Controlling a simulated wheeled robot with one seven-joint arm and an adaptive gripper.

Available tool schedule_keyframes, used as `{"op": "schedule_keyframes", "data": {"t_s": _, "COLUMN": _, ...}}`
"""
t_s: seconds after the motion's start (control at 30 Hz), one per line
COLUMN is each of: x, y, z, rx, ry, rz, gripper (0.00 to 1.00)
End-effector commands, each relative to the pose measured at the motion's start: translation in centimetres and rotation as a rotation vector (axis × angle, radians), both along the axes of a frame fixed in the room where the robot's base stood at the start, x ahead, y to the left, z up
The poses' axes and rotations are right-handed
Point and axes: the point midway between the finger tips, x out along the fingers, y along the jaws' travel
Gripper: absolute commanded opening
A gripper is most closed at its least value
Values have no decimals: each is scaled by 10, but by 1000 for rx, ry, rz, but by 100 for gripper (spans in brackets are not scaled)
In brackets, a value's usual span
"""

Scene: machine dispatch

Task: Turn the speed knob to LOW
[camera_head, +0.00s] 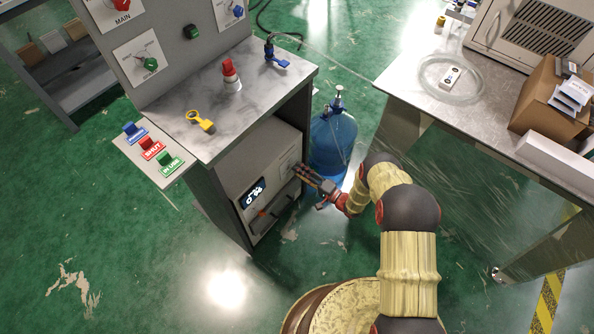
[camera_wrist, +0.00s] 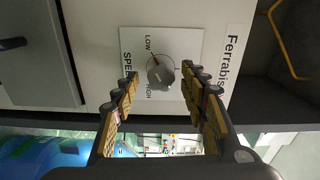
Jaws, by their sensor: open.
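The round grey speed knob (camera_wrist: 161,72) sits on a white plate marked LOW, SPEED and HIGH in the wrist view. A small reddish mark shows at its upper-left edge, toward LOW. My gripper (camera_wrist: 160,76) is open, one finger on each side of the knob; I cannot tell whether either touches it. In the head view my gripper (camera_head: 303,173) is at the right part of the grey machine's front (camera_head: 262,170), under the metal-topped bench. There the gripper hides the knob.
The machine has a lit display (camera_head: 253,193). Another table (camera_head: 440,105) is at the right. Green floor lies open in front.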

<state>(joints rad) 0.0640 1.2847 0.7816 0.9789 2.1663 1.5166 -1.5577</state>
Motion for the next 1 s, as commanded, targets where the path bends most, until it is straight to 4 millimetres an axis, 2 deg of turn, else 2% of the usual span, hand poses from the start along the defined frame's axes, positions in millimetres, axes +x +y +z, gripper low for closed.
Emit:
{"op": "schedule_keyframes", "data": {"t_s": 0.2, "x": -27, "y": -38, "z": 0, "rx": 1, "ry": 2, "rz": -6, "gripper": 44}}
{"op": "schedule_keyframes", "data": {"t_s": 0.43, "x": -51, "y": -68, "z": 0, "rx": 0, "ry": 1, "rz": -3, "gripper": 44}}
{"op": "schedule_keyframes", "data": {"t_s": 0.63, "x": -61, "y": -79, "z": 0, "rx": 0, "ry": 1, "rz": -1, "gripper": 44}}
{"op": "schedule_keyframes", "data": {"t_s": 1.0, "x": -62, "y": -79, "z": 0, "rx": -1, "ry": 1, "rz": 0, "gripper": 44}}
